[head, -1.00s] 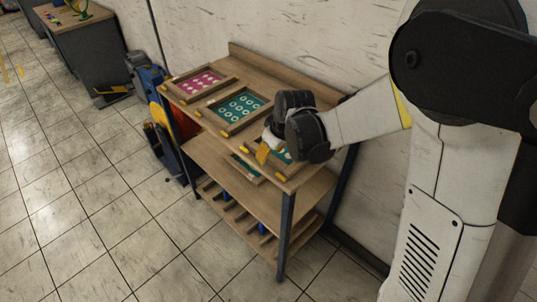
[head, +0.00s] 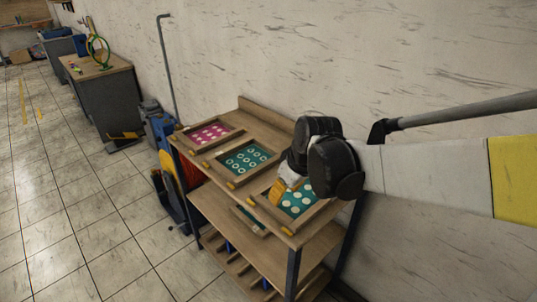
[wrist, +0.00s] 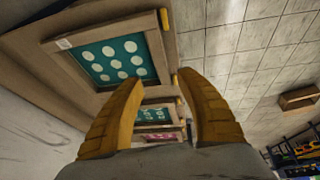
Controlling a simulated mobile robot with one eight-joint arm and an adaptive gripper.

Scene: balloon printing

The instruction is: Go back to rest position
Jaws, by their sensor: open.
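My gripper (wrist: 163,105) is open in the wrist view, with its two yellow fingers apart and nothing between them. In the head view my gripper (head: 279,193) is partly hidden by my dark wrist joints and hangs over the right end of a wooden shelf unit. The nearest framed screen, teal with white dots (head: 298,201), lies on the top shelf just beside and below the fingers. It also shows in the wrist view (wrist: 118,60), with the gripper above it. I cannot tell the exact height of the gap.
A teal screen with rings (head: 246,159) and a pink screen (head: 208,133) lie further left on the shelf unit (head: 255,262). A wall stands close behind. A grey cabinet (head: 100,98) stands at the far left. The tiled floor (head: 75,225) at left is clear.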

